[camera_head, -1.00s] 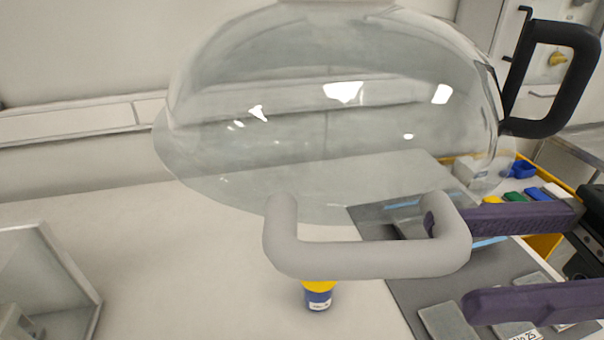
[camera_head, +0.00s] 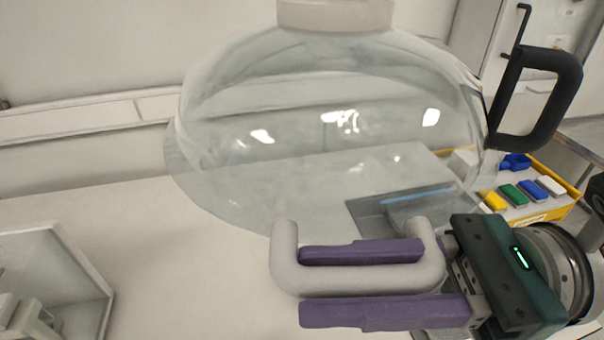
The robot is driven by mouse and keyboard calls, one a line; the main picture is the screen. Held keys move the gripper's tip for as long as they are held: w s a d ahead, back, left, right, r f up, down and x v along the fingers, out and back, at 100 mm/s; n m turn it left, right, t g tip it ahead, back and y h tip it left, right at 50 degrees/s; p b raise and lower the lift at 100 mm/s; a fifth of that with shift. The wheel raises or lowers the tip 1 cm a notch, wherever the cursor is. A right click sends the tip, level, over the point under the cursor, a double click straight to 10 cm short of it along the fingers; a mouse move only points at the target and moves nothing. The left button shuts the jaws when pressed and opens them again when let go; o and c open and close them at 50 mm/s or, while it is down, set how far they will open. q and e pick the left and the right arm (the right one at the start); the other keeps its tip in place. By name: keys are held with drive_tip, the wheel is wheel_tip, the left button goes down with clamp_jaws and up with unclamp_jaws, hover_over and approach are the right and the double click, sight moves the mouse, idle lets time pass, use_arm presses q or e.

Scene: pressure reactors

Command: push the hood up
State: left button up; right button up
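The hood is a clear dome (camera_head: 300,165) with a pale collar at its top, and it spans the middle of the head view. A thick light-grey U-shaped handle (camera_head: 350,281) sticks out from its lower front. My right gripper (camera_head: 308,284) comes in from the right. One purple finger lies inside the handle loop, and the other lies along the near side of the bar. The bar fills the gap between the fingers, so the gripper looks shut on it. My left gripper is not in view.
A black handle (camera_head: 566,100) stands at the hood's right side. A yellow-edged tray (camera_head: 566,200) with coloured blocks lies at the right. An open pale box (camera_head: 60,265) stands at the lower left. The white bench (camera_head: 170,255) between is clear.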

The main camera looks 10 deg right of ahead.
clamp_jaws()
idle(1.0)
